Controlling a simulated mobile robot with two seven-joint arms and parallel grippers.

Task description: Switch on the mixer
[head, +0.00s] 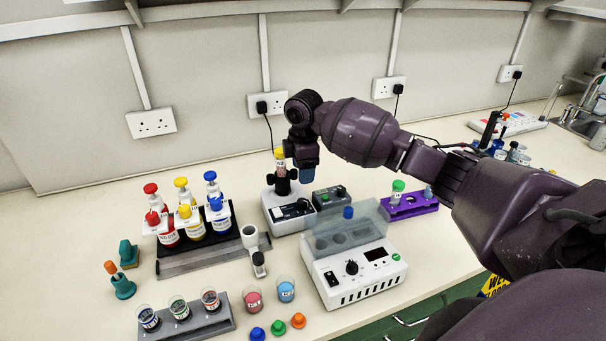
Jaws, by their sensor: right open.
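The mixer appears to be the small white box (270,207) with a dark front panel, beyond the larger white device. A dark cup sits on its top. A yellow-capped tube (280,155) stands upright at that cup, partly hidden by my gripper. A dark grey box with a green button (331,198) stands just right of the mixer. My right gripper (300,172) is open and points down over the mixer's right side. It is close beside the tube; I cannot tell whether they touch. My left gripper is not in view.
A white device with knob, display and clear lid (355,273) stands in front. Bottles in a rack (190,258) are at left, a purple rack (410,206) at right. Cups (253,301) and coloured caps (278,327) lie near the front edge. The bench at back left is clear.

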